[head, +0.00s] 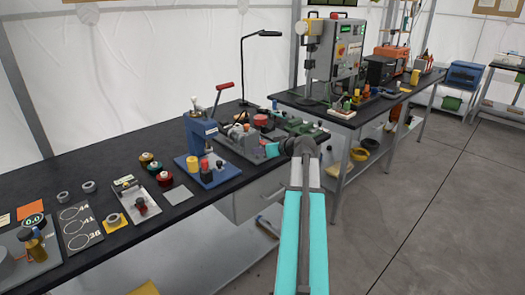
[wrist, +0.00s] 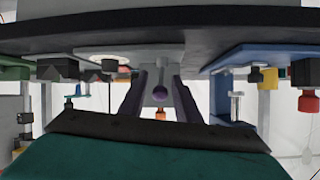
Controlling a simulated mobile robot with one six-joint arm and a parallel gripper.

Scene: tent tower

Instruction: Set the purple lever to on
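The wrist view looks upside down, with the dark bench top along its upper edge. In it, a dark purple round knob (wrist: 159,93), which looks like the end of the purple lever, shows in front of a grey block (wrist: 160,67). My gripper (wrist: 160,97) is open, with one dark finger on each side of the knob and gaps visible between. I cannot tell the lever's setting. In the head view my gripper (head: 263,149) is low over the bench, by a grey fixture (head: 238,146); the purple lever is not discernible there.
A blue-based fixture (head: 207,172) with yellow and red parts stands close to the left of my gripper; its blue plate (wrist: 240,57) shows at right in the wrist view. Green-based devices (head: 300,126) lie to the right. A black lamp (head: 243,65) rises behind. The floor at right is clear.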

